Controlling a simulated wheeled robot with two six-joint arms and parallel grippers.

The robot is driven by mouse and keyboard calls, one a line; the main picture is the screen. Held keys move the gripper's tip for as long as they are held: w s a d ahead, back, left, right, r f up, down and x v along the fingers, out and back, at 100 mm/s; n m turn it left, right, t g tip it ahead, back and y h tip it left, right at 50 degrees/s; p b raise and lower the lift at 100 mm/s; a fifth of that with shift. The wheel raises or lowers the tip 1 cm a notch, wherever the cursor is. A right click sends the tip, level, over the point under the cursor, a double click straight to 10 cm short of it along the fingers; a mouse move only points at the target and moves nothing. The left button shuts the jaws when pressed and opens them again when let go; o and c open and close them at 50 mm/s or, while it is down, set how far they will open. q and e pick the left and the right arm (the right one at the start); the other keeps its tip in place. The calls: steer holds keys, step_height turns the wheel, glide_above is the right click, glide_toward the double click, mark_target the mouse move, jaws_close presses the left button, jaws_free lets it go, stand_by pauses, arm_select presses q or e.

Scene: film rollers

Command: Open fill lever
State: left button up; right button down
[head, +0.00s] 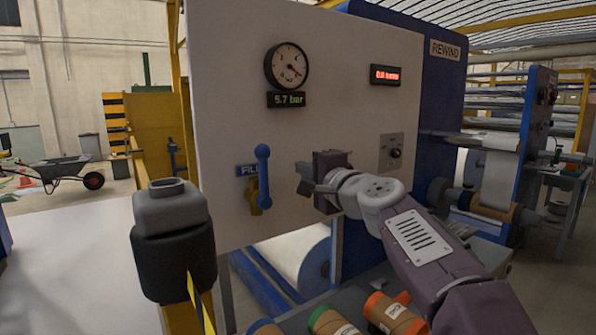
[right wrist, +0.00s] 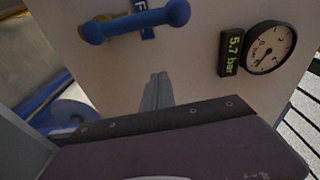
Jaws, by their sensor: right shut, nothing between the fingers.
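The blue fill lever (head: 263,175) stands upright on the pale machine panel, beside the blue FILL label (head: 247,170). Its lower end meets a yellow valve body (head: 254,199). In the right wrist view the lever (right wrist: 137,22) lies across the top of the picture, beyond the fingertips. My right gripper (head: 303,178) is just right of the lever, close to the panel and apart from the lever. Its fingers (right wrist: 157,92) are shut with nothing between them. My left gripper is not in view.
A round gauge (head: 287,65) sits above a display reading 5.7 bar (head: 286,99). A red display (head: 385,75) and a knob plate (head: 391,152) are to the right.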

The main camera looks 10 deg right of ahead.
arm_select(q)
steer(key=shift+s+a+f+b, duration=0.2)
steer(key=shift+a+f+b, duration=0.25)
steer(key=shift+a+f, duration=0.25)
arm_select(e)
steer(key=a+v, duration=0.1)
steer(key=v, duration=0.6)
steer(key=shift+a+r, duration=0.35)
steer(key=shift+a, duration=0.35)
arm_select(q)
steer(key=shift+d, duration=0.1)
arm_select(e)
steer(key=shift+s+d, duration=0.15)
